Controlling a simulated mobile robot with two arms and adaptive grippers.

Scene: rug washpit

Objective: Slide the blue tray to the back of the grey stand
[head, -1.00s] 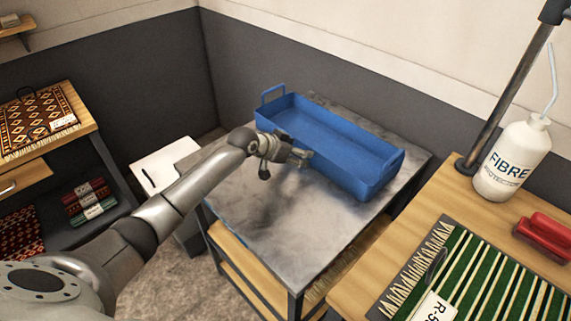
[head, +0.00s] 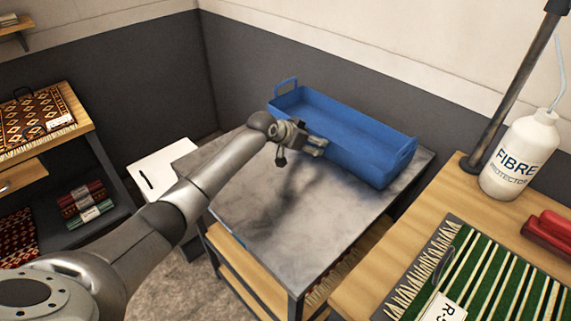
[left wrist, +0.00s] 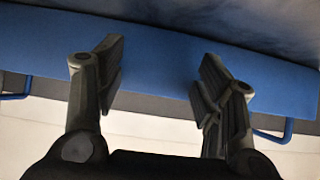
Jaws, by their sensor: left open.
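The blue tray (head: 362,163) lies upright along the back edge of the grey stand (head: 285,225), near the dark wall band. Its inside looks empty, and it has a handle at each end. My left gripper (head: 318,147) is at the tray's near long side, about midway along it; whether it touches is hard to tell. In the left wrist view, my left gripper (left wrist: 160,62) has its two fingers apart with nothing between them, and the blue tray (left wrist: 155,50) spans behind them. My right gripper is not in view.
A wooden bench (head: 395,262) on the right holds a white bottle (head: 520,155), a red brush (head: 550,235) and a green striped rug (head: 500,275). A shelf (head: 70,110) with rugs stands at left. The front of the stand's top is bare.

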